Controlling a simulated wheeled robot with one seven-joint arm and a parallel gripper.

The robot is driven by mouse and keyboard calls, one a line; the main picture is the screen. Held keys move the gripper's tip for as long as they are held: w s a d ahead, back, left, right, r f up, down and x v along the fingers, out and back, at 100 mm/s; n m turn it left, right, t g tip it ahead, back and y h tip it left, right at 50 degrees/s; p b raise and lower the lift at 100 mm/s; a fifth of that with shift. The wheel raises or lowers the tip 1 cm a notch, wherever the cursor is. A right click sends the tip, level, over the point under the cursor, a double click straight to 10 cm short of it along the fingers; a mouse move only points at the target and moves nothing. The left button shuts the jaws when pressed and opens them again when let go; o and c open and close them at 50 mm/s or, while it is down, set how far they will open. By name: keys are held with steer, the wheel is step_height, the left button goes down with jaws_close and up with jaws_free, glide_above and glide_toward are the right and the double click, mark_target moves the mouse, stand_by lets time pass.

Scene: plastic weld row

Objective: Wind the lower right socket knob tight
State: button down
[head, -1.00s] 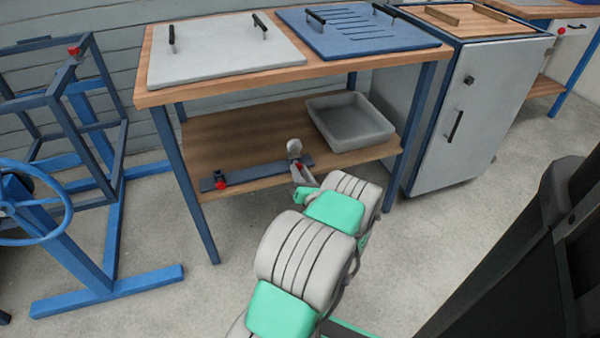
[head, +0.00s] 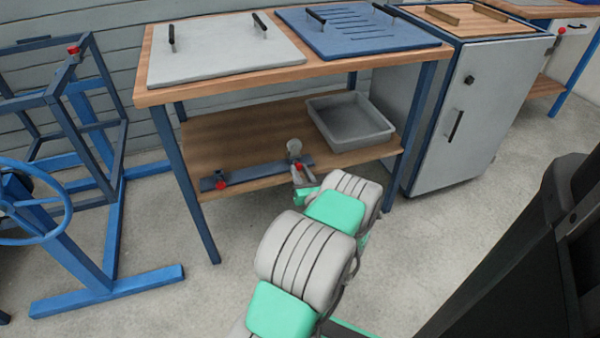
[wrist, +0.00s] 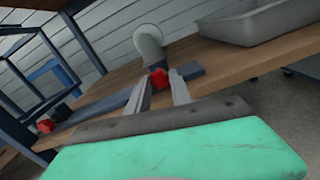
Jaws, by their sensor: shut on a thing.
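The lower right socket knob (wrist: 158,78) is red and sits below a grey upright round socket (wrist: 149,42) at the right end of a dark bar (head: 258,173) on the bench's lower shelf. My gripper (wrist: 164,84) is at the knob, a finger on each side, shut on it. In the head view my gripper (head: 302,177) reaches the shelf's front edge, and the knob shows as a small red spot (head: 299,167) there. A second red knob (head: 221,184) is at the bar's left end; it also shows in the wrist view (wrist: 46,126).
A grey tray (head: 350,146) stands on the lower shelf (head: 240,135) to the right of the socket. Bench legs (head: 186,190) flank the shelf. A blue frame with a handwheel (head: 66,215) stands at left, a grey cabinet (head: 470,130) at right. Floor in front is clear.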

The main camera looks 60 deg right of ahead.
steer(key=n, duration=0.5)
steer(key=shift+f+n+b, duration=0.1)
steer(key=shift+n+b, duration=0.2)
steer(key=shift+b, duration=0.1)
steer(key=shift+n+b, duration=0.4)
steer(key=shift+n, duration=1.7)
steer(key=c, duration=1.1)
jaws_free()
steer(key=shift+c, duration=0.2)
steer(key=shift+a, duration=0.1)
